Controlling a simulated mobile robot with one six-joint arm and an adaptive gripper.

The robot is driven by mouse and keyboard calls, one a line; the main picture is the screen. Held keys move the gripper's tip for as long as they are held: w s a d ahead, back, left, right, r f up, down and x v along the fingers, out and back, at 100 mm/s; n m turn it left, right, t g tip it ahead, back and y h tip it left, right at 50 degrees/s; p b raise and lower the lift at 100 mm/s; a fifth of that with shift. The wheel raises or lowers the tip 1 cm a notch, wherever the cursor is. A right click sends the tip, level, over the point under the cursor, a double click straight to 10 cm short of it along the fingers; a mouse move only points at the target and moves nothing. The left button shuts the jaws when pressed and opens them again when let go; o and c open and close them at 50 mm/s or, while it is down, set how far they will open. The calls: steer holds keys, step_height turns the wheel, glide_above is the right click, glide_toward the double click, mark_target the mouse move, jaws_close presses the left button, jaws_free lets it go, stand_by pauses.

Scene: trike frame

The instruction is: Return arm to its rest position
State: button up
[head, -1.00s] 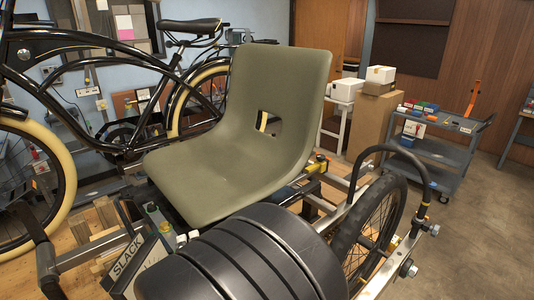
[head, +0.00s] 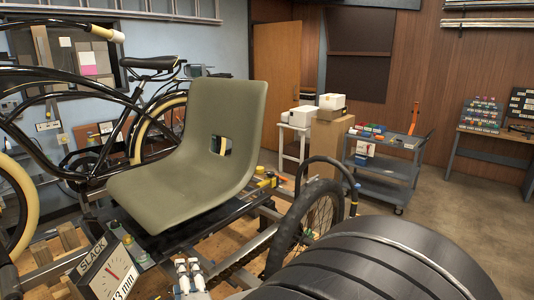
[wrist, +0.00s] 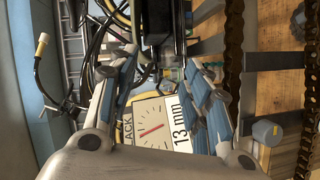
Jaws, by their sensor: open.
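My gripper (wrist: 165,90) is open in the wrist view. Its two blue-padded fingers stand apart, with nothing held between them. Beyond the fingers lies a square slack gauge with a red needle (wrist: 152,128) and a "13 mm" label. The trike frame carries an olive seat (head: 190,160) at the centre. The slack gauge (head: 108,272) is at the lower left, tilted, below the seat.
A black bicycle (head: 85,130) stands behind the seat on the left. A trike wheel (head: 305,225) with a black fender hoop is close to my arm. A blue-grey cart (head: 385,170) and a workbench (head: 500,135) stand farther right. Open floor (head: 455,200) lies between them.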

steer(key=s+d+r+m+g+h, duration=0.1)
steer(key=s+d+r+m+g, duration=0.1)
steer(key=d+m, duration=0.45)
steer(key=s+d+r+m+g+h, duration=0.1)
steer(key=d+m+g+h, duration=0.15)
steer(key=d, duration=0.65)
steer(key=s+d+m+g+h, duration=0.3)
steer(key=s+d+m+g, duration=0.2)
steer(key=s+d+m, duration=0.6)
steer(key=s+d, duration=0.5)
steer(key=s, duration=0.3)
steer(key=shift+s+f, duration=0.2)
steer(key=shift+s, duration=0.1)
steer(key=shift+g, duration=0.25)
steer(key=shift+c, duration=0.2)
